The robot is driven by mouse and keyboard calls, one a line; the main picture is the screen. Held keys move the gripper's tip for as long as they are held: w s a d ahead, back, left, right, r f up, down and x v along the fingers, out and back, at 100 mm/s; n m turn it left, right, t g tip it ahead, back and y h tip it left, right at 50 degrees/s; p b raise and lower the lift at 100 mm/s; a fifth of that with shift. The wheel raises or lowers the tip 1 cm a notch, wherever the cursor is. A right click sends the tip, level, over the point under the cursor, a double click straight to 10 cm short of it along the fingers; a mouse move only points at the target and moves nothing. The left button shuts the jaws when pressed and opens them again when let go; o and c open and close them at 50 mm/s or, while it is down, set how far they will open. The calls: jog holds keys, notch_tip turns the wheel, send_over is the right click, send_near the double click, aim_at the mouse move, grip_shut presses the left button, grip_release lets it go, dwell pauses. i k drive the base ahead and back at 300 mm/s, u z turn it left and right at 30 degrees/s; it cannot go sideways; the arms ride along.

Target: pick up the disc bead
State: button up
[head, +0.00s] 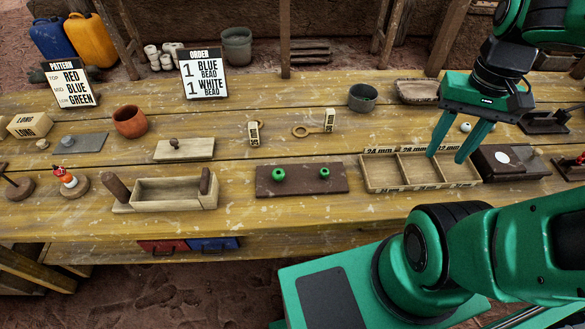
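Two small green beads, the left one (278,174) and the right one (324,173), sit apart on a dark brown board (301,189) at the middle of the table. The left one looks slightly larger. They are too small to tell surely which is the disc bead. My gripper (446,157) points down over the wooden sorting tray (377,174), to the right of the board. Its two green fingers are spread apart with nothing visible between them. I cannot tell how high the tips are above the tray.
A dark box (511,162) with a white spot stands right of the tray. A wooden trough (166,194) lies left of the board. Behind are a gauge ring (316,129), a grey bowl (363,97) and an order sign (203,73). Bare planks surround the board.

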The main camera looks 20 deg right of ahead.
aim_at(278, 174)
jog(key=k, duration=0.5)
jog(key=u, duration=1.25)
jog(key=k, duration=1.1)
jog(key=z, duration=1)
jog(key=i, duration=1)
